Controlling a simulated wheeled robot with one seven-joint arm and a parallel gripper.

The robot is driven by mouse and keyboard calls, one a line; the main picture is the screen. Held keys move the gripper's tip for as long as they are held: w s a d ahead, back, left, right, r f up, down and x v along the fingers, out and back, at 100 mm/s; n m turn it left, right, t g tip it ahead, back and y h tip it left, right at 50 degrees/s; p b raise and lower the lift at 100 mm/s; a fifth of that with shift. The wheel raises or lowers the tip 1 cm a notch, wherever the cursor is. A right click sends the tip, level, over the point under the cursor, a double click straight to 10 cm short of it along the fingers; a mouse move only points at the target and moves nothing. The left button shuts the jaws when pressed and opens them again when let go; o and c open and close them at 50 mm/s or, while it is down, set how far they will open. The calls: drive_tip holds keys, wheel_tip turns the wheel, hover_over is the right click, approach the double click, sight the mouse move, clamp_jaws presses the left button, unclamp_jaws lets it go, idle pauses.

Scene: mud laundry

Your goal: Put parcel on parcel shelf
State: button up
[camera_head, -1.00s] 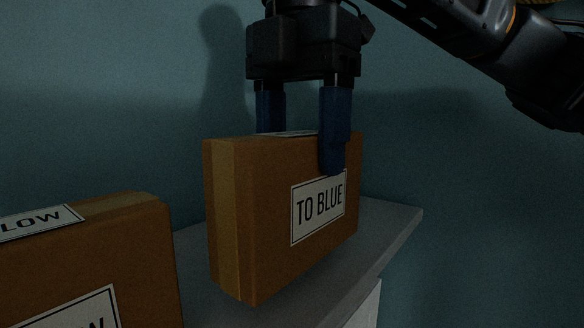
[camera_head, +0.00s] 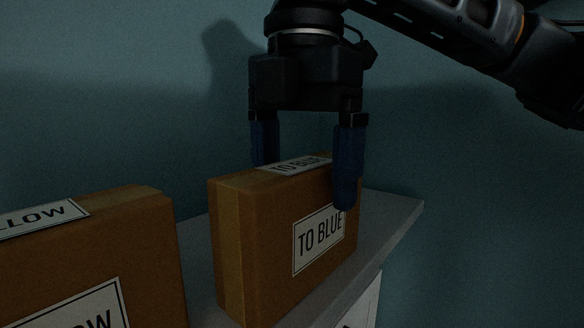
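A brown cardboard parcel (camera_head: 272,258) with "TO BLUE" labels on its top and front stands upright on a grey-white shelf top (camera_head: 392,215). My gripper (camera_head: 307,187) is above it, pointing down. Its two blue fingers straddle the parcel's top, one behind it and one in front of its front face. The fingers look spread wider than the parcel's thickness, so the gripper appears open around it. The rear fingertip is hidden behind the parcel. The parcel's lowest front corner is near the bottom edge of the view.
A second brown box (camera_head: 95,255) with a partly cut-off label ending in "LOW" stands at the left, with a small gap to the parcel. A plain blue-green wall (camera_head: 470,190) is behind. A strip of the shelf top is bare to the parcel's right.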

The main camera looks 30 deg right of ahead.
drive_tip(key=shift+r, duration=0.15)
wheel_tip(320, 180, up, 12)
drive_tip(key=b, duration=0.1)
idle(0.5)
idle(0.5)
